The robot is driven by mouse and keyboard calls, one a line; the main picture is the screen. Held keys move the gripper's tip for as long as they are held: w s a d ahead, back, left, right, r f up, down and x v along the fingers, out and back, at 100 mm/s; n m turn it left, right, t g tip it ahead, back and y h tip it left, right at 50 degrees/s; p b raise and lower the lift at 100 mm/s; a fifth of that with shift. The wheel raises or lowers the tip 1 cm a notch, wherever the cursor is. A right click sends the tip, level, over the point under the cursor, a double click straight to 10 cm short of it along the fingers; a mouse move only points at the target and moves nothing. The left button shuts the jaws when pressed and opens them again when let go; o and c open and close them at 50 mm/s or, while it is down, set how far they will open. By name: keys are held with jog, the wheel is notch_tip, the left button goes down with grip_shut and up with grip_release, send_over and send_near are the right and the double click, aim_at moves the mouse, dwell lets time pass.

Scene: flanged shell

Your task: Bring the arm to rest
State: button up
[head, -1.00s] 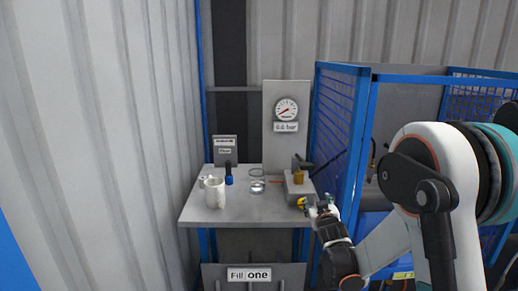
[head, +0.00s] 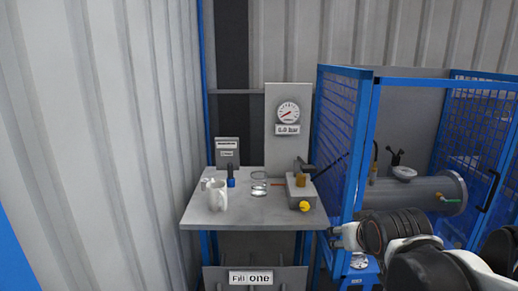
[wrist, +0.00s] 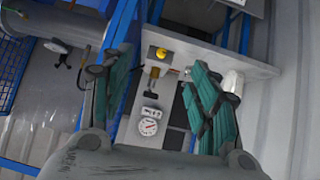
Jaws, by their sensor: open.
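My gripper (head: 338,236) is open and holds nothing. In the head view it is at the right, just beyond the table's front right corner and in front of the blue mesh cage, with my arm low in the bottom right corner. In the wrist view my gripper's (wrist: 158,65) two teal-padded fingers are spread apart. Between and beyond them show the yellow knob (wrist: 161,53) and the pressure gauge (wrist: 149,126), with nothing between the pads.
The grey table (head: 255,216) bears a white mug (head: 217,196), a blue-based black item (head: 231,177), clear rings (head: 259,188) and a block with a yellow knob (head: 304,206). The blue mesh cage (head: 340,125) holds a flanged steel cylinder (head: 425,192). A corrugated wall stands at left.

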jog(key=s+f+g, duration=0.1)
jog(key=s+f, duration=0.1)
jog(key=s, duration=0.6)
jog(key=s+a+f+g, duration=0.1)
jog(key=s, duration=0.7)
jog(key=shift+s+a+f+g+y, duration=0.15)
jog(key=shift+a+f+g+y, duration=0.1)
jog(key=shift+f+g+y, duration=0.15)
